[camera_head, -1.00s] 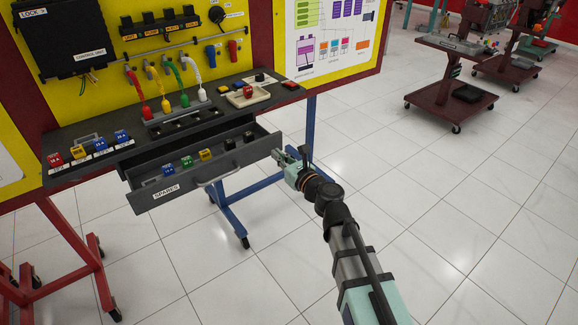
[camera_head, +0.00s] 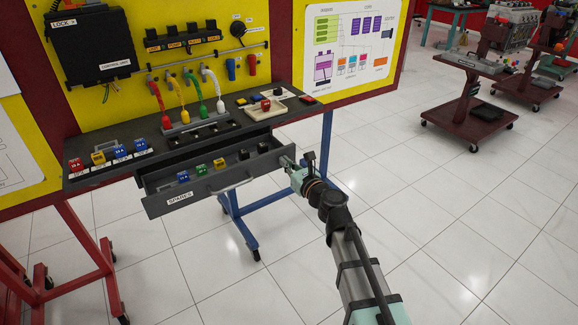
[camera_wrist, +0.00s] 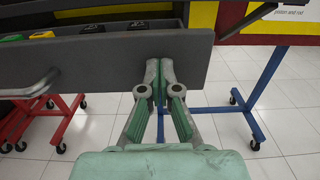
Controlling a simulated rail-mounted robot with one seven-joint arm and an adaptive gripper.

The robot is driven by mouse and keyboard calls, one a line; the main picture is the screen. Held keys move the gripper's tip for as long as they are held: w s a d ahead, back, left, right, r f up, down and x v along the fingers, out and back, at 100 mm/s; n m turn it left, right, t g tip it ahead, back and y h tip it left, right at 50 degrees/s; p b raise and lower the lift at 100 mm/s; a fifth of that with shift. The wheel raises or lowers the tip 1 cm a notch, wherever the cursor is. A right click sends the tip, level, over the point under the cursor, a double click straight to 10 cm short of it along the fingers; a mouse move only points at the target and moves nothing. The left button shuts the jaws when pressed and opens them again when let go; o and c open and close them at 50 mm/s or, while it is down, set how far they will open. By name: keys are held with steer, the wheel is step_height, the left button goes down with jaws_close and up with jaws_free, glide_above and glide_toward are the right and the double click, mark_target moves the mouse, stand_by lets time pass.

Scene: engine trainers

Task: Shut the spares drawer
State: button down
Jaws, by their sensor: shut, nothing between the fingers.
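The spares drawer (camera_head: 228,183) is a dark grey drawer pulled out from under the bench top. Its front carries a SPARES label (camera_head: 180,198) and a pale bar handle (camera_head: 231,187). My gripper (camera_head: 286,162) is at the right end of the drawer front, with its fingers together and empty. In the wrist view, the fingertips (camera_wrist: 160,68) overlap the drawer front (camera_wrist: 110,65) near its right end, right of the handle (camera_wrist: 35,85). They are at or very close to the panel; I cannot tell whether they touch. Blue, green, yellow and black blocks lie in the drawer.
The bench top (camera_head: 170,158) above holds coloured fuses, hose connectors and a beige tray (camera_head: 265,112). Blue bench legs (camera_head: 327,130) stand behind my gripper. A dark red cart (camera_head: 465,100) stands far right.

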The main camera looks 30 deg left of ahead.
mark_target(261, 138)
steer(key=x, duration=1.3)
steer(key=shift+w+a, duration=0.1)
steer(key=shift+w+a+r, duration=0.1)
steer(key=shift+r, duration=0.05)
